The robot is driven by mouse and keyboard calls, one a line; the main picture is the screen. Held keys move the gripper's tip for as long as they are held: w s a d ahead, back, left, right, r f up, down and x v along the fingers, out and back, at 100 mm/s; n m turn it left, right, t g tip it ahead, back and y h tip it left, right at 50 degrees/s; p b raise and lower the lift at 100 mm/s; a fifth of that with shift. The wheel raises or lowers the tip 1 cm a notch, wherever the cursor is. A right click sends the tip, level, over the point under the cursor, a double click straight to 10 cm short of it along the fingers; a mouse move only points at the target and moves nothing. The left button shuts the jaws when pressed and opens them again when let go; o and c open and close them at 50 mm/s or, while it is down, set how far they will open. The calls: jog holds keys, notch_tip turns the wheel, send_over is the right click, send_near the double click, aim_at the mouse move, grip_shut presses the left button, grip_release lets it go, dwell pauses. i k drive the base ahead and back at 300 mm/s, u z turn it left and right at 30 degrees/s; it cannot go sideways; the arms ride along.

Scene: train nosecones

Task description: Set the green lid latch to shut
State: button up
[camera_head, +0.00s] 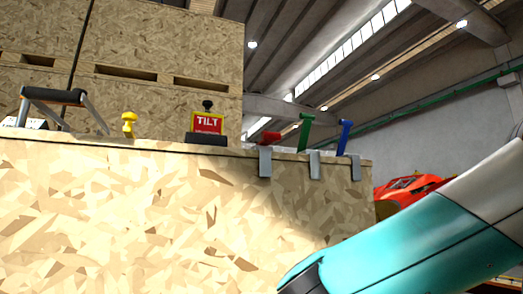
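The green lid latch (304,130) stands upright on the top edge of a chipboard crate, above a grey metal bracket (314,163) on the crate's front face. A red latch (268,138) lies low to its left, and a blue latch (344,137) stands upright, leaning slightly right, to its right. My teal and grey arm crosses the lower right of the view. My gripper is not in the view, so its opening and its place relative to the green latch cannot be seen.
The chipboard crate (150,225) fills the lower left. On it stand a red TILT sign (208,124), a yellow knob (129,123) and a black-topped handle (53,95). Taller crates (170,40) rise behind. A red-orange object (405,190) sits behind my arm.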

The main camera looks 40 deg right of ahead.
aim_at(308, 119)
jog(key=k, duration=1.2)
jog(key=z, duration=0.65)
jog(key=i, duration=1.7)
jog(key=u, duration=0.5)
